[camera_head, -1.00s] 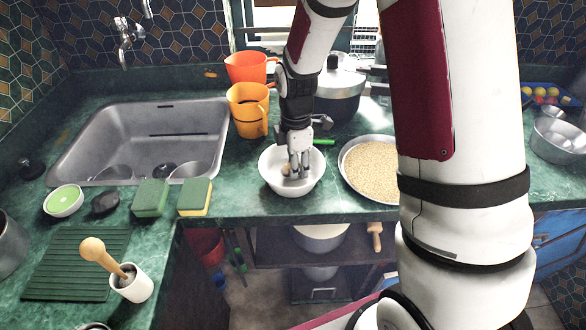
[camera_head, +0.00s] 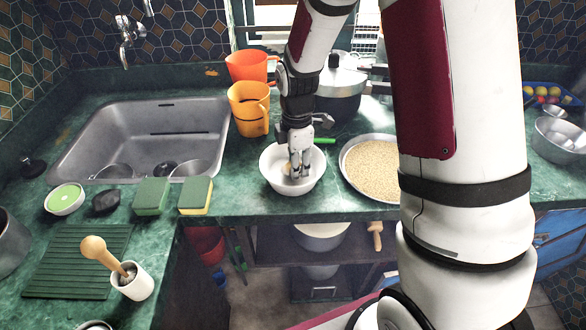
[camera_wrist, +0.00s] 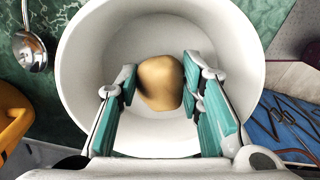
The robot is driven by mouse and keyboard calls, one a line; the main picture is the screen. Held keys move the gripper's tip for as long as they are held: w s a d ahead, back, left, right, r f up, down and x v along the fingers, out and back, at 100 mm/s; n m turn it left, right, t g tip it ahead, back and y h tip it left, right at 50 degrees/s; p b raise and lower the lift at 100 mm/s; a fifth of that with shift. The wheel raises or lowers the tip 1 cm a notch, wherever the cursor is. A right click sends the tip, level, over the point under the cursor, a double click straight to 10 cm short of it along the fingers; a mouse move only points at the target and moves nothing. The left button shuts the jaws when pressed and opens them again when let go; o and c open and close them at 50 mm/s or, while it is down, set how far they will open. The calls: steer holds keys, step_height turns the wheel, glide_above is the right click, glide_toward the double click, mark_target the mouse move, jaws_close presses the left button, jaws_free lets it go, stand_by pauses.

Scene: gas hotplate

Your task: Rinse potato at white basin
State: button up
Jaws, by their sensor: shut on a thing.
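The white basin (camera_head: 280,183) stands on the green counter near its front edge. My gripper (camera_head: 299,168) reaches down into the basin from above. In the wrist view the potato (camera_wrist: 160,82), tan and rounded, is between the two fingers of my gripper (camera_wrist: 159,88), inside the white basin (camera_wrist: 85,70). The fingers are shut on the potato. In the head view the potato (camera_head: 286,171) is mostly hidden by the fingers. No water can be made out in the basin.
An orange jug (camera_head: 248,108) and a red-orange jug (camera_head: 247,66) stand behind left of the basin. A pan of grain (camera_head: 372,168) is close on the right, and a lidded pot (camera_head: 340,88) behind. The sink (camera_head: 140,135) and sponges (camera_head: 195,195) are left.

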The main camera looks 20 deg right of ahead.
steer(key=shift+r, duration=0.1)
steer(key=shift+r+p, duration=2.45)
steer(key=shift+r, duration=1.8)
steer(key=shift+r, duration=0.15)
step_height(320, 180, up, 4)
steer(key=shift+f+p, duration=0.15)
steer(key=shift+p, duration=0.85)
steer(key=shift+f, duration=0.1)
